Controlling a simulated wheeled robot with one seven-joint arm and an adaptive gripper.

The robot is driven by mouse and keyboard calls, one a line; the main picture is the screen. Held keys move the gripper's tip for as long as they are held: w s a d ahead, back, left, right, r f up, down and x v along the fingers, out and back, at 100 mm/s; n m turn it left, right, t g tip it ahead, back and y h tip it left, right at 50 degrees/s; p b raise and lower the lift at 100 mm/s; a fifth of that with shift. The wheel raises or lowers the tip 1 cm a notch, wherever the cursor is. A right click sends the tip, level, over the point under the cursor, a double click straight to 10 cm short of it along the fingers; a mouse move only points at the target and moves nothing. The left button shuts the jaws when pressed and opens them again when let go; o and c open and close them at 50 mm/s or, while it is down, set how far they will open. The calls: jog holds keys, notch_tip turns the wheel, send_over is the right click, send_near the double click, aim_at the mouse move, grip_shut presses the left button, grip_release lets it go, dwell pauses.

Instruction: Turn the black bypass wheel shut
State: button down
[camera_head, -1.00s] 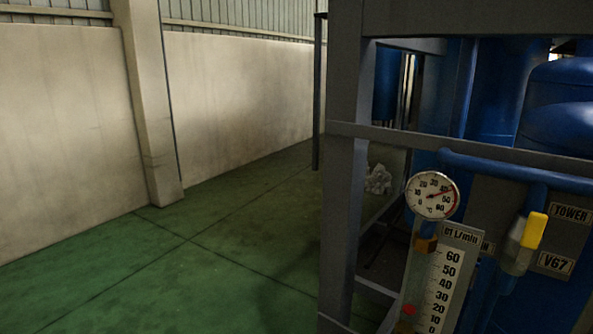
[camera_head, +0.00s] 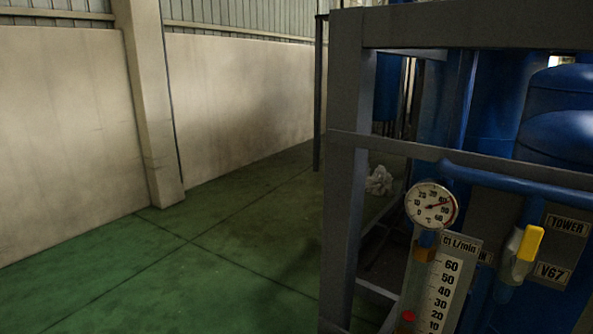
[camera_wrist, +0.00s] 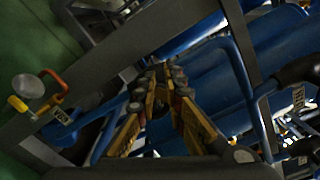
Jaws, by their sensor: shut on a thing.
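My gripper (camera_wrist: 163,78) shows in the wrist view with its yellow-and-black fingers drawn close together at the tips. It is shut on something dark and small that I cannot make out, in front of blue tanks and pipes. I cannot clearly pick out the black bypass wheel in either view. The gripper is outside the head view.
In the head view, a grey frame post (camera_head: 347,200) stands before blue tanks. A dial gauge (camera_head: 431,206), a flow scale (camera_head: 447,285) and a yellow-handled valve (camera_head: 526,246) are at right. Green floor (camera_head: 200,275) is open at left. An orange handle (camera_wrist: 58,84) shows in the wrist view.

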jog(key=shift+r, duration=0.1)
jog(key=v, duration=0.6)
jog(key=shift+a+r+p, duration=0.15)
jog(key=shift+r+p, duration=0.05)
jog(key=shift+p, duration=0.2)
jog(key=shift+w, duration=0.1)
